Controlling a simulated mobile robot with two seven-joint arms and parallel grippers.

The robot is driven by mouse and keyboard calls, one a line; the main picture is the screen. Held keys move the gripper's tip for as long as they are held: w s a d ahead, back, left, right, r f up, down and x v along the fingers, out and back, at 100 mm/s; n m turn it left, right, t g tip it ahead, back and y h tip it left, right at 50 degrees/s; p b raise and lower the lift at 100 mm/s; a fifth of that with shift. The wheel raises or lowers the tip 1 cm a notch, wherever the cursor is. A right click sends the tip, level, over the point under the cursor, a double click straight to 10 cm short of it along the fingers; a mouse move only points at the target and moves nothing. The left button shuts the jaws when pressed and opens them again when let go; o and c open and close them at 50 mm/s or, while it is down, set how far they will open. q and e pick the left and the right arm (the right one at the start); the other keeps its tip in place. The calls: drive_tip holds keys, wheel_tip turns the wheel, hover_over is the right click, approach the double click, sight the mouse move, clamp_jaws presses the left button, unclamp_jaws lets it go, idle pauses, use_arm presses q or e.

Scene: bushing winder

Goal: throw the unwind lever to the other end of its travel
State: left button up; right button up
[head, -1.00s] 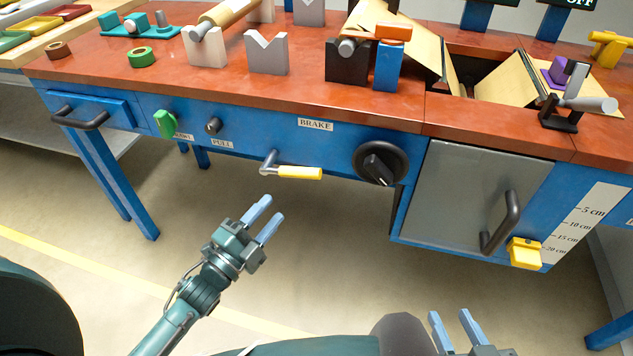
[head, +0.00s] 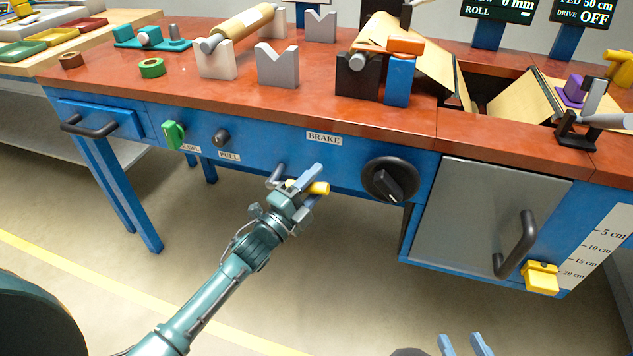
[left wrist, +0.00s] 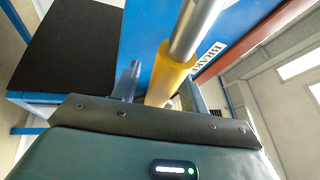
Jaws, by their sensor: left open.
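The lever with a yellow grip (head: 320,188) and a grey metal arm (head: 276,174) sits on the blue front panel, left of and below the BRAKE label. I take it as the unwind lever; no label naming it is readable. My left gripper (head: 309,186) is open, with its fingers on either side of the yellow grip. In the left wrist view the yellow grip (left wrist: 170,75) lies between the fingers, and its grey shaft (left wrist: 198,25) runs up out of frame. I cannot tell whether the fingers touch it. My right gripper (head: 462,342) is empty at the bottom edge, fingers apart.
A black knob (head: 390,180) sits right of the lever. A PULL knob (head: 221,137) and a green handle (head: 174,134) are to its left. A grey door (head: 480,215) with a dark handle is further right. The floor below the lever is clear.

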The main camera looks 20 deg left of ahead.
use_arm(q)
drive_tip(key=shift+w+d, duration=0.15)
drive_tip(key=shift+w, duration=0.1)
drive_tip(key=shift+c, duration=0.4)
clamp_jaws()
